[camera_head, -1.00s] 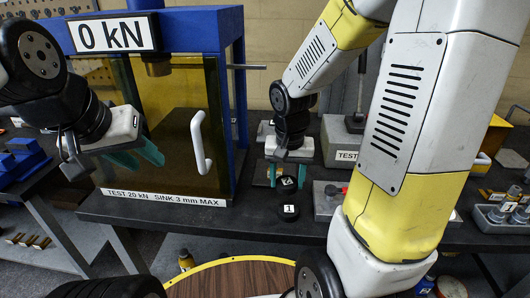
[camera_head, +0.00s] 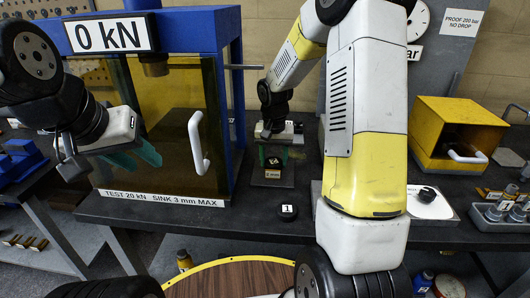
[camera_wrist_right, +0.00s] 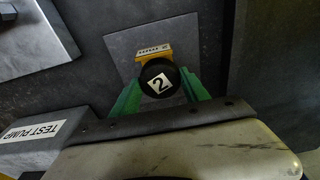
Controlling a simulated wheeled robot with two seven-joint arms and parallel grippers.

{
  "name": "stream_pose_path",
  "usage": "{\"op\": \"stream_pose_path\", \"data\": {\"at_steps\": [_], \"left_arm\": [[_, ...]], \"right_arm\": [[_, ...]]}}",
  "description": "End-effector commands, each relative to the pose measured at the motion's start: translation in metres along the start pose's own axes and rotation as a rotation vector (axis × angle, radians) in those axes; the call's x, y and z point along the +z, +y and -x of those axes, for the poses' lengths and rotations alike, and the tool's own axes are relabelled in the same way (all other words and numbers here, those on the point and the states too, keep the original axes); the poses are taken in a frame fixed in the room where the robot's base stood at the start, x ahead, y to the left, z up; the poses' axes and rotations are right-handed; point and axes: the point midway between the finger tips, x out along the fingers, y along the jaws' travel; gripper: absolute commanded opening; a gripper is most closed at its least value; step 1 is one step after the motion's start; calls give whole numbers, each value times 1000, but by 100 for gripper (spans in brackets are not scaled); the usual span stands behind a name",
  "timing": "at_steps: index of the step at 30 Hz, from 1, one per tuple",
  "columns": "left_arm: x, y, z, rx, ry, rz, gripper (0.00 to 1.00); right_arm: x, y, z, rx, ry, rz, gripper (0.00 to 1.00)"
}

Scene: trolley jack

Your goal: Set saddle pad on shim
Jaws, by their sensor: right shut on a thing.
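A round black saddle pad marked 2 (camera_wrist_right: 160,78) sits between the green fingers of my right gripper (camera_wrist_right: 162,92), which is shut on it. In the head view my right gripper (camera_head: 273,150) is over a small grey plate by the press, holding the pad (camera_head: 272,162). A yellow shim (camera_wrist_right: 152,50) with a white label shows on the plate just beyond the pad in the wrist view; the pad hides part of it. I cannot tell whether pad and shim touch. My left gripper (camera_head: 136,158) is open and empty before the press window.
A black pad marked 1 (camera_head: 288,212) lies on the bench. The blue press (camera_head: 236,110) with its handled door stands left of my right gripper. A white tray (camera_head: 432,207) with a black part and a yellow box (camera_head: 455,130) are at right.

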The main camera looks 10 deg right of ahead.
Motion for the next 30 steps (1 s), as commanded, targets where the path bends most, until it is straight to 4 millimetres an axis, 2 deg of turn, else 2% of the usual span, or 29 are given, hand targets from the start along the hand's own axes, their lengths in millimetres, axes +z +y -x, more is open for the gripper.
{"op": "stream_pose_path", "data": {"at_steps": [2,17,18,20,30], "left_arm": [[0,0,0,0,0,0,36],[0,0,0,0,0,0,36],[0,0,0,0,0,0,36],[0,0,0,0,0,0,36],[0,0,0,0,0,0,36]], "right_arm": [[1,0,-6,-1,0,-1,11],[2,0,-14,-1,2,0,11],[2,0,-14,-1,2,0,61],[2,0,-13,-1,2,0,73],[1,0,-12,-1,2,-1,75]]}}
